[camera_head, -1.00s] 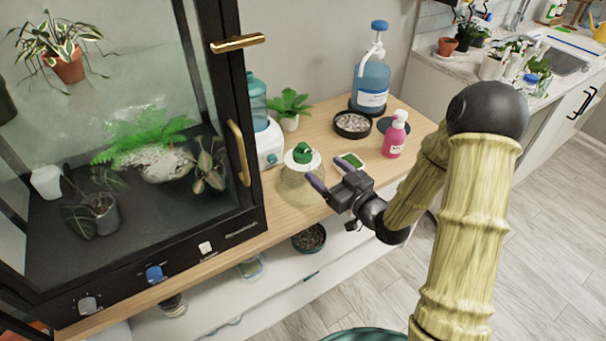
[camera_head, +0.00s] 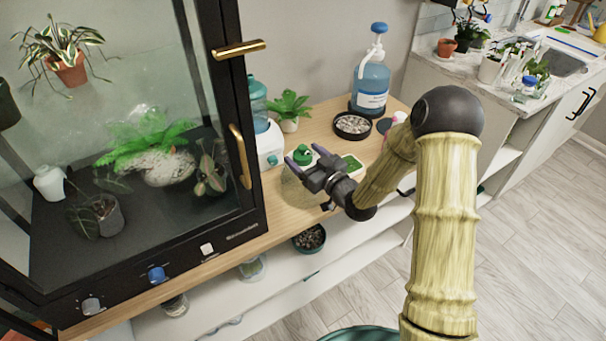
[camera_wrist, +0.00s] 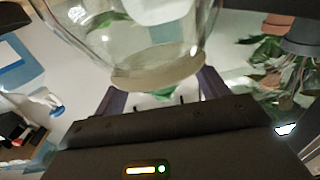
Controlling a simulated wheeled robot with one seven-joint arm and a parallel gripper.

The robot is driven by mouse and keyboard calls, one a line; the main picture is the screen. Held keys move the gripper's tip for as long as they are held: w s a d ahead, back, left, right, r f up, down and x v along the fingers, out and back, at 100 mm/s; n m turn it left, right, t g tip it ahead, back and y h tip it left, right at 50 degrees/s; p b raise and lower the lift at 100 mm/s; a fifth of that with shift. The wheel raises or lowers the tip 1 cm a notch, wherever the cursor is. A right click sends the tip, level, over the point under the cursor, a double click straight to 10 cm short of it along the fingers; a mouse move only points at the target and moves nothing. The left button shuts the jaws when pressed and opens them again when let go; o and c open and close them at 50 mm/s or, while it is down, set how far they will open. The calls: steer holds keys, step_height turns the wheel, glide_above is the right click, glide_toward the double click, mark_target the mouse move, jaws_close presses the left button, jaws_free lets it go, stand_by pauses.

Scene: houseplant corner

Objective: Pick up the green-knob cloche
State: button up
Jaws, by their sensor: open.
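The green-knob cloche (camera_head: 303,153) stands on the wooden counter, a clear glass dome with a green knob on top. My gripper (camera_head: 304,160) is open, its two purple fingers reaching toward the cloche and overlapping its upper part in the head view. In the wrist view the clear glass (camera_wrist: 140,45) fills the top middle, just ahead of the open fingers (camera_wrist: 160,90). I cannot tell whether the fingers touch the glass.
A black-framed glass cabinet (camera_head: 225,118) stands close on the left. A white-based dispenser (camera_head: 268,148), a potted plant (camera_head: 289,107), a pebble dish (camera_head: 352,125) and a blue pump bottle (camera_head: 371,85) stand behind. A small green tray (camera_head: 352,163) lies right of the cloche. My arm mostly covers a pink bottle.

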steer(key=shift+w+a, duration=0.45)
steer(key=shift+w, duration=0.05)
steer(key=shift+c, duration=0.4)
jaws_close()
steer(key=shift+r, duration=0.15)
